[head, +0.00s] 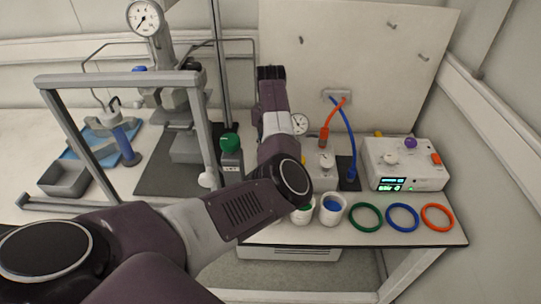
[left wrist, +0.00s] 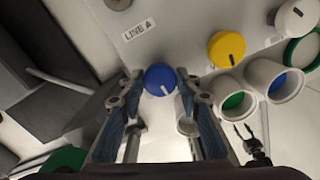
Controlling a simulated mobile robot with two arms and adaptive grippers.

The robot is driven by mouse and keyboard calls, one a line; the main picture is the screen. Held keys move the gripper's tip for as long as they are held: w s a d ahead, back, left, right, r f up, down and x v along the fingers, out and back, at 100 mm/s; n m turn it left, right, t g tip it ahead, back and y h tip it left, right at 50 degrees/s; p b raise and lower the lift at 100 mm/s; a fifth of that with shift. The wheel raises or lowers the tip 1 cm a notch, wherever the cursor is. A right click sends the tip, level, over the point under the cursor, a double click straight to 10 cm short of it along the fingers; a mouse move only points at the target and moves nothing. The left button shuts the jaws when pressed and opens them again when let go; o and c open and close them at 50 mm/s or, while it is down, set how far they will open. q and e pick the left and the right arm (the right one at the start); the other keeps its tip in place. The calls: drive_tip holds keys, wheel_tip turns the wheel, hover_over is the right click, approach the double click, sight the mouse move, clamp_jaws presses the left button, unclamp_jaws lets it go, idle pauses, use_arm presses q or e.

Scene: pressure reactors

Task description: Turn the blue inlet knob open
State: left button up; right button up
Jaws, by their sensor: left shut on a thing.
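The blue inlet knob (left wrist: 160,79) is round with a white pointer mark, on a pale panel under a "LINE A" label (left wrist: 139,29) in the left wrist view. My left gripper (left wrist: 159,75) has one finger on each side of the knob and is shut on it. In the head view my left arm reaches across the middle and hides the knob and the fingertips.
A yellow knob (left wrist: 226,49) and a white knob (left wrist: 297,17) sit to the right of the blue one. Close below stand white cups with green (left wrist: 233,101) and blue (head: 332,203) inside. A grey metal frame (head: 205,130) stands left of my forearm.

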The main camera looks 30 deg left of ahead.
use_arm(q)
drive_tip(key=n+b, duration=0.4)
drive_tip(key=shift+f+n+b, duration=0.2)
drive_tip(key=shift+n+b, duration=0.1)
drive_tip(key=n+b, duration=0.3)
drive_tip(key=n, duration=0.1)
drive_tip(key=shift+n+b, duration=0.3)
drive_tip(key=n+b, duration=0.2)
drive_tip(key=n, duration=0.2)
drive_tip(key=shift+a+r+b, duration=0.1)
drive_tip(key=shift+r+b, duration=0.05)
drive_tip(key=shift+b, duration=0.2)
drive_tip(key=shift+s+r+n+b, duration=0.15)
drive_tip(key=shift+n+b, duration=0.5)
drive_tip(key=shift+n, duration=1.35)
drive_tip(key=o, duration=1.2)
drive_tip(key=shift+c, duration=0.2)
wheel_tip(320, 180, up, 12)
